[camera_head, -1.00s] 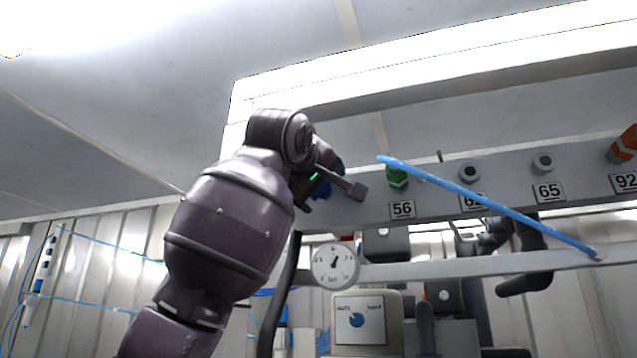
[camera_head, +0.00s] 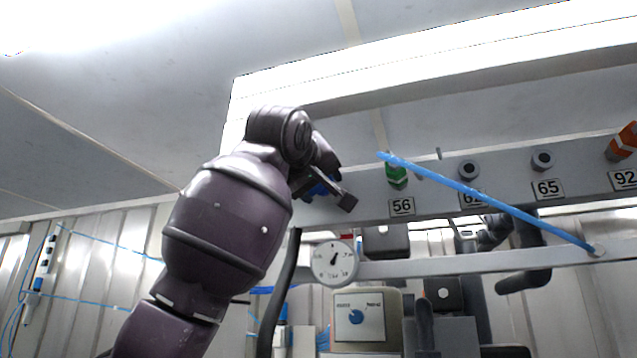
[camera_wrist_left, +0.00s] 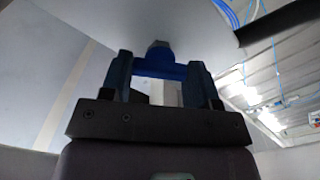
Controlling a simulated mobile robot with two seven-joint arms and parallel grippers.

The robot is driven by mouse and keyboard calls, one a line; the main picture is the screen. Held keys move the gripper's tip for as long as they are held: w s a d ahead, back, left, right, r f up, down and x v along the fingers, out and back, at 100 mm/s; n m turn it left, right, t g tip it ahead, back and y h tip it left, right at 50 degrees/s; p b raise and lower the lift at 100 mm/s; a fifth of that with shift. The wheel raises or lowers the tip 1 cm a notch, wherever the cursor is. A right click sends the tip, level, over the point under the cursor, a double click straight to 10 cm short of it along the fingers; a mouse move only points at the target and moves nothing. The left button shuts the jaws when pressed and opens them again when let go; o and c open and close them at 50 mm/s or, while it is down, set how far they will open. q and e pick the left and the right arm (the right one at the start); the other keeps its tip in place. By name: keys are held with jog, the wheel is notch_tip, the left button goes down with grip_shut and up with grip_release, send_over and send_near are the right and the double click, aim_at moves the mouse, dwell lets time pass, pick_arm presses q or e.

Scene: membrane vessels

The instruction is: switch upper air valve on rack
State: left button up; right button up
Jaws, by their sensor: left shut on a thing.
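The upper air valve has a blue handle (camera_head: 322,186) at the left end of the rack's upper beam, left of the green valve (camera_head: 396,175). My left gripper (camera_head: 328,190) is at this handle, and its wrist hides much of the valve. In the left wrist view, the blue handle (camera_wrist_left: 160,68) lies between the two fingers of the left gripper (camera_wrist_left: 160,76), which is shut on it. My right gripper is in neither view.
The grey upper beam (camera_head: 435,197) also carries number plates, grey fittings and an orange valve (camera_head: 622,142) at far right. A blue hose (camera_head: 490,203) slants across the beam. Below are a round gauge (camera_head: 334,262) and a box with a blue knob (camera_head: 356,317).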

pick_arm(q)
jog(key=m, duration=0.6)
jog(key=shift+m, duration=0.3)
dwell(0.4)
jog(key=o, duration=0.9)
jog(key=shift+s, duration=0.1)
jog(key=b+v, duration=0.3)
jog(key=v, duration=0.7)
jog(key=shift+s+a, duration=0.15)
jog(key=shift+s, duration=0.2)
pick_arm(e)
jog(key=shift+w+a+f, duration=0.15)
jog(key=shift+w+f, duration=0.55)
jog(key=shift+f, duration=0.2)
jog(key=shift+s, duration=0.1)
